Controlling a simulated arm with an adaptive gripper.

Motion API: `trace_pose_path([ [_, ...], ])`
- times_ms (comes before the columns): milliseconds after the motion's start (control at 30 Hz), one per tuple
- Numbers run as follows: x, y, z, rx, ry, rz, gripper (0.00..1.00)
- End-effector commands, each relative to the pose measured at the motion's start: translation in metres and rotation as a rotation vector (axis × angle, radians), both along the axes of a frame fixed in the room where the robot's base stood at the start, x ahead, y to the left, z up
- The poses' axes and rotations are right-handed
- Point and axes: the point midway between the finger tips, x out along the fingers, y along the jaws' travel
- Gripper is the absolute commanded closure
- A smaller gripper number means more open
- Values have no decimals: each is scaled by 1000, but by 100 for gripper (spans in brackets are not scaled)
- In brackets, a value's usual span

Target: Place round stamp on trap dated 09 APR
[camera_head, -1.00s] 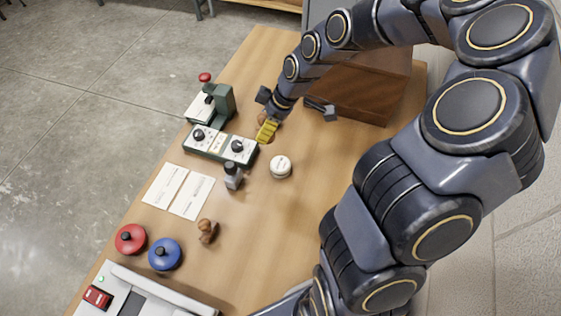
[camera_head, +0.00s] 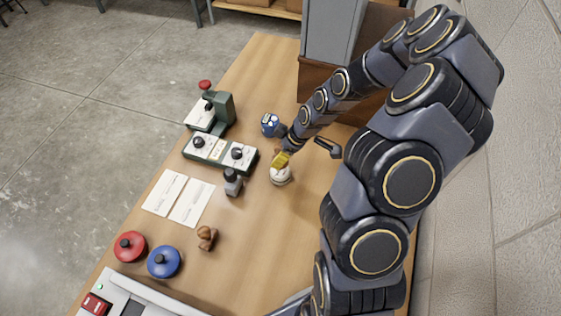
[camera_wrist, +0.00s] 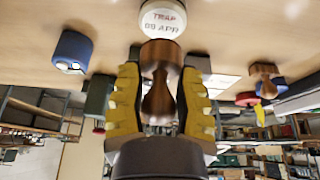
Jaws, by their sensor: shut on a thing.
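My gripper (camera_wrist: 160,105) is shut on a round wooden stamp (camera_wrist: 160,58), its waisted handle between the yellow fingers. In the wrist view the stamp's broad end points toward a round white trap (camera_wrist: 163,18) whose label reads "TRAP 09 APR". In the head view my gripper (camera_head: 282,158) is just over the trap (camera_head: 280,177) and partly covers it. The stamp is mostly hidden there. I cannot tell whether stamp and trap touch.
Another wooden stamp (camera_head: 207,238) stands near two white cards (camera_head: 190,203). A grey bottle (camera_head: 232,182), a control box (camera_head: 220,154), a blue object (camera_head: 270,124), and red (camera_head: 130,246) and blue (camera_head: 164,261) round pads are around.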

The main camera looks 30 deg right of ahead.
Motion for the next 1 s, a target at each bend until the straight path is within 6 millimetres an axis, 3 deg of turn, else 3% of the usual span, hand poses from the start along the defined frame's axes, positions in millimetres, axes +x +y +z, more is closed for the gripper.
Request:
trace_pose_path([
  [300,0,0,-34,0,1,1,97],
  [633,0,0,-36,-1,-1,2,97],
  [667,0,0,-36,-1,-1,2,59],
  [700,0,0,-36,-1,-1,1,46],
  [1000,0,0,-36,-1,-1,1,46],
])
